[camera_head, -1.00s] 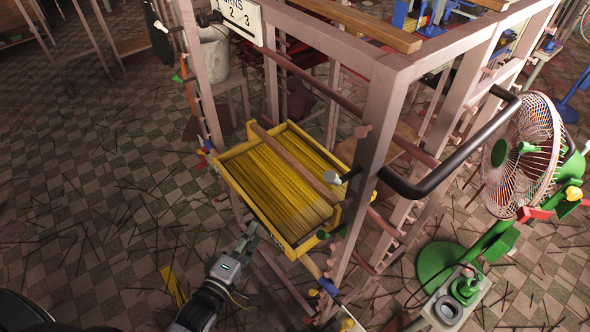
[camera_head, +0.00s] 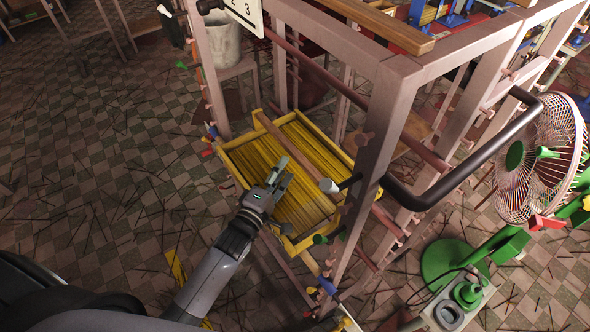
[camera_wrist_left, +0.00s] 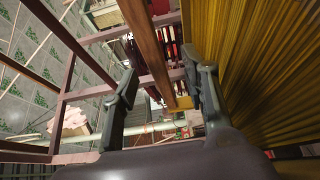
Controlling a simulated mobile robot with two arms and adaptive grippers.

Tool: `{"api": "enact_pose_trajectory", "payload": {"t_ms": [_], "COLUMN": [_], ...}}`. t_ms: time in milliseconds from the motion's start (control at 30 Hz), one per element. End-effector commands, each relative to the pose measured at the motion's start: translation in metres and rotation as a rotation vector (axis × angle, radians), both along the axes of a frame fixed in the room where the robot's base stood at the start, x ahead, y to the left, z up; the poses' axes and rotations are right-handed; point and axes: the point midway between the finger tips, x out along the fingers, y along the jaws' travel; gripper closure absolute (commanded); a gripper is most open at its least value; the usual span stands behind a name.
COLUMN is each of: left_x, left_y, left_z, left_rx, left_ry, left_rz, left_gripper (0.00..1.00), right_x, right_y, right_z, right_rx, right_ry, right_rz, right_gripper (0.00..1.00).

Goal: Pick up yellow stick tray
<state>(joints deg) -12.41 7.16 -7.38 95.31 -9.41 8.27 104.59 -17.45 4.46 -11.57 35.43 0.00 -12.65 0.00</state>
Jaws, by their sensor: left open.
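The yellow stick tray (camera_head: 240,143) sits in the rack, full of yellow sticks (camera_head: 310,205). A wooden bar (camera_head: 290,145) crosses above it. My left gripper (camera_head: 279,174) is open over the tray's near left side and hides part of its rim and sticks. In the left wrist view, the gripper (camera_wrist_left: 165,85) has nothing between its fingers. The sticks (camera_wrist_left: 250,55) fill the right side there, close beside the right finger, and the brown bar (camera_wrist_left: 150,45) shows beyond the fingers. I cannot tell whether a finger touches the tray. My right gripper is not in view.
Rack posts (camera_head: 366,165) and a black handle (camera_head: 455,175) stand right of the tray. A fan (camera_head: 535,160) with a green base stands at the right. A pale bucket (camera_head: 222,42) is behind. The tiled floor at left is open, with scattered sticks.

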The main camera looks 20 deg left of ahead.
Motion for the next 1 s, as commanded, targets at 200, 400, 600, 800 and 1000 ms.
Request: {"api": "enact_pose_trajectory", "payload": {"t_ms": [200,400,600,800,1000], "left_x": [0.016,0.041,0.063,0.065,0.065], "left_y": [-0.004,-0.011,-0.016,-0.016,-0.016], "left_z": [0.0,0.008,0.007,0.007,0.007], "left_rx": [-0.001,-0.001,-0.001,-0.001,-0.001], "left_ry": [0.0,-0.001,0.001,0.001,0.001], "left_rz": [0.0,0.0,0.0,0.001,0.001], "left_gripper": [0.58,0.58,0.58,0.58,0.68], "right_x": [0.001,0.003,0.005,0.006,0.006], "right_y": [0.004,0.003,0.0,-0.004,-0.004], "right_z": [0.001,0.005,0.004,0.004,0.004], "right_rx": [0.004,0.004,0.0,-0.004,-0.005], "right_ry": [-0.001,-0.004,-0.006,-0.008,-0.008], "right_rz": [-0.002,-0.002,-0.002,-0.001,-0.001], "right_gripper": [0.5,0.5,0.5,0.5,0.5]}}
